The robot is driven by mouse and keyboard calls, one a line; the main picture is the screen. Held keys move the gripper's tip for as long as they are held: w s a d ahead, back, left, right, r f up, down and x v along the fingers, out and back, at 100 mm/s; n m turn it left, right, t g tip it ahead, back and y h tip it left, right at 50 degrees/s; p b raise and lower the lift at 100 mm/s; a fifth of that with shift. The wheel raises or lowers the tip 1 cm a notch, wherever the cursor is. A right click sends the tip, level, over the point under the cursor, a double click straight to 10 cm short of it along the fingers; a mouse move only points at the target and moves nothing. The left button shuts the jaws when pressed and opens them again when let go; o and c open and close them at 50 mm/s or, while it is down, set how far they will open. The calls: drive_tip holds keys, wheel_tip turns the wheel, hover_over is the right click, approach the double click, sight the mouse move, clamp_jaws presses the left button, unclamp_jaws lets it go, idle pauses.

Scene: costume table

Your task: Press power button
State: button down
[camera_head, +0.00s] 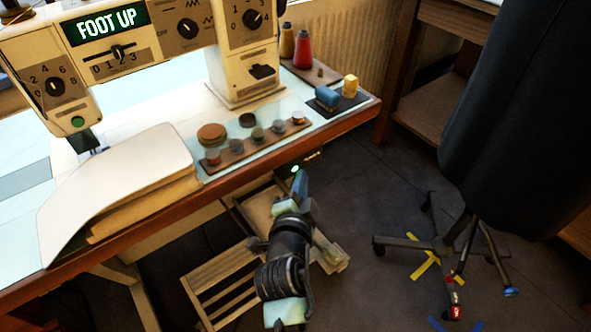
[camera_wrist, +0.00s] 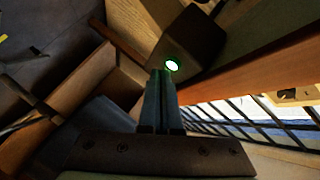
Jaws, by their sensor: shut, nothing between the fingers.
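A small round button (camera_wrist: 172,65) glows green-white on a dark box (camera_wrist: 192,42) in the wrist view. In the head view the green glow (camera_head: 296,169) shows just under the table's front edge. My gripper (camera_wrist: 165,76) is shut and empty, its fingertips just below the button in the wrist view. In the head view my gripper (camera_head: 299,180) reaches up toward the glow from below. I cannot tell whether the fingertips touch the button. The cream sewing machine (camera_head: 229,75) stands on the table, its display (camera_head: 107,24) lit with "FOOT UP".
The table's wooden edge (camera_head: 240,172) runs above my gripper. A slatted wooden frame (camera_head: 222,287) stands under the table, close to my arm. A dark covered stand with a wheeled base (camera_head: 520,120) is at the right. Spools (camera_head: 303,50) and a button strip lie on the tabletop.

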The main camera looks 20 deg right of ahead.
drive_tip(key=shift+w+a+b, duration=0.2)
drive_tip(key=shift+w+b, duration=0.25)
idle(0.7)
drive_tip(key=shift+s+d+p, duration=0.3)
drive_tip(key=shift+s+d, duration=0.05)
drive_tip(key=shift+s, duration=0.55)
drive_tip(key=s+d+p, duration=0.2)
drive_tip(key=s, duration=0.3)
drive_tip(key=shift+s+p, duration=0.3)
drive_tip(key=shift+s, duration=0.05)
